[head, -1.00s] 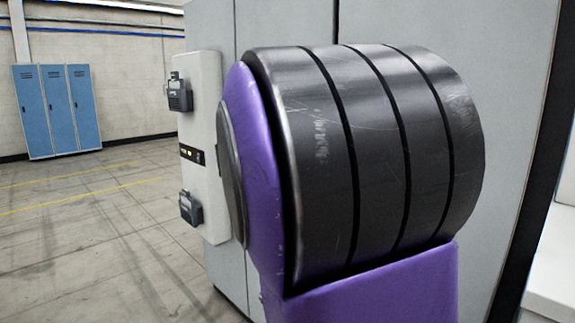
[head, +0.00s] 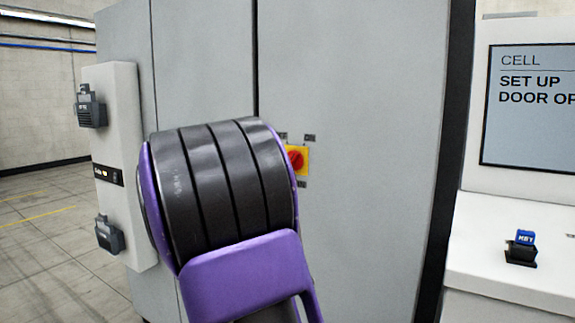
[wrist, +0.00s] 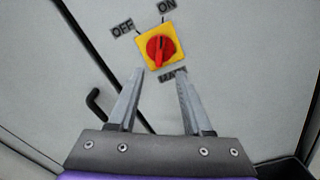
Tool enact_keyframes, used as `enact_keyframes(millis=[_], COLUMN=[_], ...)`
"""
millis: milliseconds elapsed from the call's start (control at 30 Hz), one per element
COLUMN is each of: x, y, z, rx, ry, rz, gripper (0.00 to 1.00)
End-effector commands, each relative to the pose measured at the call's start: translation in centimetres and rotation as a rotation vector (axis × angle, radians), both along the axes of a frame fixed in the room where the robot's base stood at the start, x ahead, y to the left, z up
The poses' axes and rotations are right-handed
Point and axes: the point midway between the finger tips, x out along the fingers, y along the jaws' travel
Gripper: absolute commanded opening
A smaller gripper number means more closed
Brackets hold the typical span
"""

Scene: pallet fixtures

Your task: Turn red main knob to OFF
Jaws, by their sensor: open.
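The red main knob (wrist: 161,48) sits on a yellow square plate (wrist: 149,63) on the grey cabinet front. In the wrist view an OFF label is at its upper left, an ON label above it, and a third label, partly hidden, below. The knob's grip bar points roughly up toward ON in that view. In the head view the knob (head: 296,160) shows just right of my arm, partly covered by it. My gripper (wrist: 158,77) is open and empty, its two fingers pointing at the knob from below in the wrist view, apparently short of it. The head view hides the gripper behind my arm.
A black door handle (wrist: 98,105) is left of my fingers on the cabinet. A white side panel (head: 118,80) with grey boxes is at left. A console with a screen (head: 530,105) and a blue KEY block (head: 525,237) stands at right.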

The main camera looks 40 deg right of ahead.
Motion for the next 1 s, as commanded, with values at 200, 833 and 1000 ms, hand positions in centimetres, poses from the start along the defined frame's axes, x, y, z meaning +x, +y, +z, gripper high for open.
enact_keyframes(millis=[200,833,1000], x=[1.9,4.4,4.4], y=[-4.7,-10.6,-10.6], z=[0.0,0.0,0.0], rx=[0.000,0.001,0.001], ry=[0.000,-0.001,-0.001], rz=[-0.004,0.000,0.000], gripper=[0.50,0.50,0.45])
